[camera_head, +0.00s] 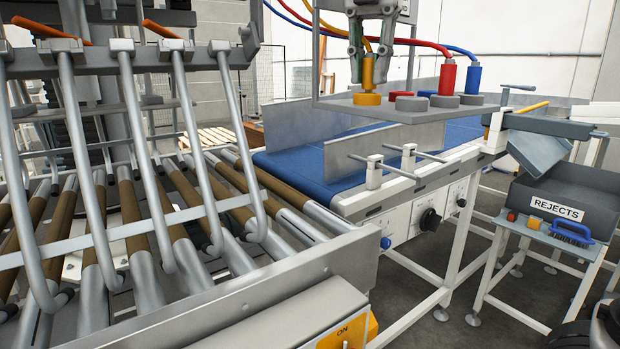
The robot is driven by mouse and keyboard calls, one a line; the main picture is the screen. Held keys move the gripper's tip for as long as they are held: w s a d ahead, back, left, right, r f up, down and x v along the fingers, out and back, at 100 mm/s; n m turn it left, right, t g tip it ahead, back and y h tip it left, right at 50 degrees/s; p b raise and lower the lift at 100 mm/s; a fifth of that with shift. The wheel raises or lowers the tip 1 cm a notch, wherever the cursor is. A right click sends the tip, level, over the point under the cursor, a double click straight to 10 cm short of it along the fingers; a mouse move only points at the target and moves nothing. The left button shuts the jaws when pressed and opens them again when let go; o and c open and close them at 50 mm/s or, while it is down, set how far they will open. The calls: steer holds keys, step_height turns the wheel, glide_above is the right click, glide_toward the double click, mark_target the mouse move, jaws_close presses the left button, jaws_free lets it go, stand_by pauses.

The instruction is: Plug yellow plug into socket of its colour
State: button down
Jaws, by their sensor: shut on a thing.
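The yellow plug (367,73) hangs upright between the fingers of my gripper (368,52), with a yellow cable rising behind it. My gripper is shut on its upper part.
A red plug (446,79) and a blue plug (473,78) stand upright on the panel to the right, with cables. A grey disc (411,103) lies between. Below is a blue conveyor belt (310,175); metal rollers and bars fill the left. A REJECTS bin (590,190) stands right.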

steer(key=shift+f, duration=0.2)
steer(key=c, duration=1.3)
jaws_free()
steer(key=shift+o, duration=0.2)
